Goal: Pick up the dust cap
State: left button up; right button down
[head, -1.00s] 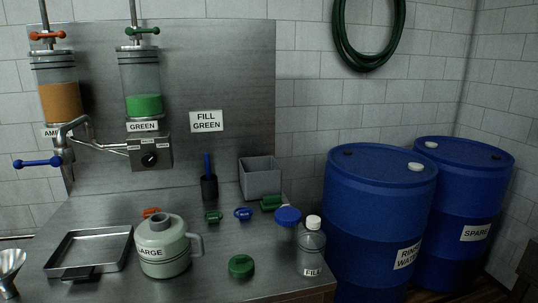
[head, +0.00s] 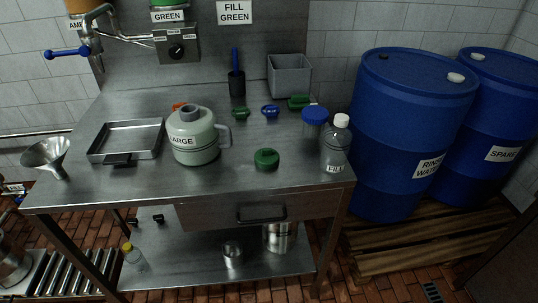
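A dark green round cap (head: 267,158) lies flat on the steel bench (head: 225,178), near its front edge. It is the loose round cap in view and looks like the dust cap, though it carries no label. It stands right of the pale green jug (head: 195,140) marked "LARGE" and left of the clear bottle (head: 336,148) marked "FILL". Nothing touches it. Neither of my grippers shows in the head view.
A shallow tray (head: 126,142) and a funnel (head: 46,154) are on the left. Blue drums (head: 405,135) stand right. The bench front around the cap is clear.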

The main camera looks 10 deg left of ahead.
aim_at(267, 158)
jog(key=i+j, duration=0.1)
jog(key=j, duration=0.3)
jog(key=i+j+z, duration=0.1)
jog(key=j, duration=0.3)
jog(key=i+j, duration=0.1)
jog(key=j, duration=0.25)
jog(key=i+j+z, duration=0.1)
jog(key=j, duration=0.3)
